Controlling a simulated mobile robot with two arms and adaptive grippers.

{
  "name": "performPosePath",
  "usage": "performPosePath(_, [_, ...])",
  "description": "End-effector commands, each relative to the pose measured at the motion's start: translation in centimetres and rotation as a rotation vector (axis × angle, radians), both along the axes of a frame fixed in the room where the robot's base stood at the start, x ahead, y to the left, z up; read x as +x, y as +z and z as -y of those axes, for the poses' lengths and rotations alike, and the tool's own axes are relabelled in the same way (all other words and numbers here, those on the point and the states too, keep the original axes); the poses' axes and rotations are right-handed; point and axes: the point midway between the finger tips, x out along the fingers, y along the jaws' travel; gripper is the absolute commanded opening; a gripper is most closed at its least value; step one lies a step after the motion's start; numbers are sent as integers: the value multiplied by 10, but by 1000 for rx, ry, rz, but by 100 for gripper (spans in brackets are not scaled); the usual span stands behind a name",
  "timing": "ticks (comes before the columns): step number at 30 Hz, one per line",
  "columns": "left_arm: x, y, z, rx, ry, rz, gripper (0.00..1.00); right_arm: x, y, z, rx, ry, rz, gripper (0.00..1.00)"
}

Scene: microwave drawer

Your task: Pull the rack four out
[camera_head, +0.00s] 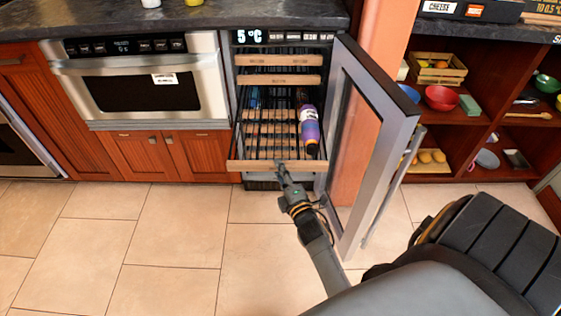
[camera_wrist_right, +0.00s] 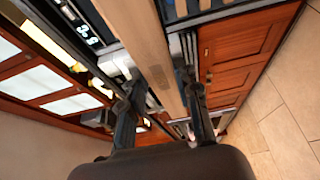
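The wine cooler holds several wood-fronted racks. The lowest visible rack (camera_head: 250,165) sticks out past those above, its wooden front bar nearest the floor. A purple bottle (camera_head: 309,125) lies on this rack. My right gripper (camera_head: 281,167) is at the middle of that front bar. In the right wrist view, the wooden bar (camera_wrist_right: 148,40) runs between the two fingers of my right gripper (camera_wrist_right: 165,95). The fingers look spread, with gaps beside the bar; contact is hard to make out. My left gripper is not in view.
The cooler's glass door (camera_head: 383,130) stands open to the right, close beside my right arm. An oven (camera_head: 150,90) and wooden cabinets (camera_head: 150,155) are on the left. Open shelves (camera_head: 455,135) with bowls are at right. The tiled floor (camera_head: 150,250) at left is clear.

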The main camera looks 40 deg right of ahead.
Motion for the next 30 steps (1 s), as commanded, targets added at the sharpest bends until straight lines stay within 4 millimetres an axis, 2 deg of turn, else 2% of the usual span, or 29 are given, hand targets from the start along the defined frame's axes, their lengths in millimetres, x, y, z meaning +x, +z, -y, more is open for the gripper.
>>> performPosePath(1, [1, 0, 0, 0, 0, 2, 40, 0, 0, 0, 1, -1, -1, 36])
performPosePath(4, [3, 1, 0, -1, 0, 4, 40, 0, 0, 0, 1, -1, -1, 55])
performPosePath(11, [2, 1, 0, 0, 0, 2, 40, 0, 0, 0, 1, 0, -1, 55])
performPosePath(14, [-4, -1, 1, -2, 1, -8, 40, -3, -1, 0, 1, 0, -1, 55])
performPosePath(17, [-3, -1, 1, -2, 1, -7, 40, -12, -2, -3, 2, -1, -3, 55])
performPosePath(24, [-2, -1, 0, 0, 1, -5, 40, -52, -1, -13, 2, -1, -4, 55])
performPosePath(30, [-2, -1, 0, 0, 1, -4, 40, -71, -1, -18, 1, -1, -1, 55])
